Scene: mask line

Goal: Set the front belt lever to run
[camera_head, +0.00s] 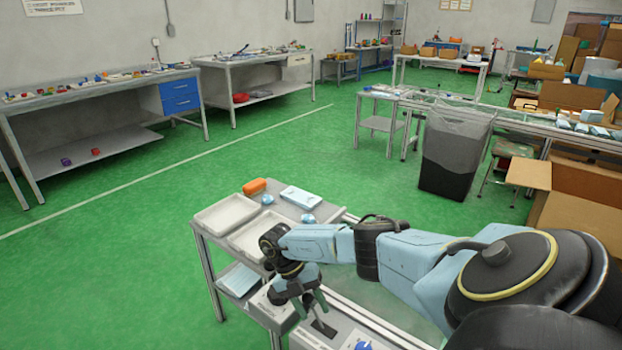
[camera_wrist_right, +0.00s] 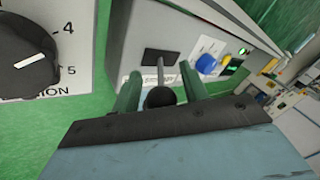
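My right gripper (camera_head: 310,303) points down over the light grey control box (camera_head: 340,325) at the front of the line. In the right wrist view, its two green fingers (camera_wrist_right: 160,92) stand apart on either side of a lever with a round black knob (camera_wrist_right: 160,98). The lever's thin grey stem runs to a dark slot plate (camera_wrist_right: 160,62) with a small white label below it. The knob lies close to the left finger; I cannot tell whether they touch. The label's words are too blurred to read. My left gripper is not in view.
A black dial (camera_wrist_right: 25,58) marked 4 and 5 is near at the left in the wrist view. A blue knob (camera_wrist_right: 207,64) and a green-lit switch (camera_wrist_right: 234,66) sit right of the lever. White trays (camera_head: 225,214) and an orange block (camera_head: 254,186) lie on the table behind.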

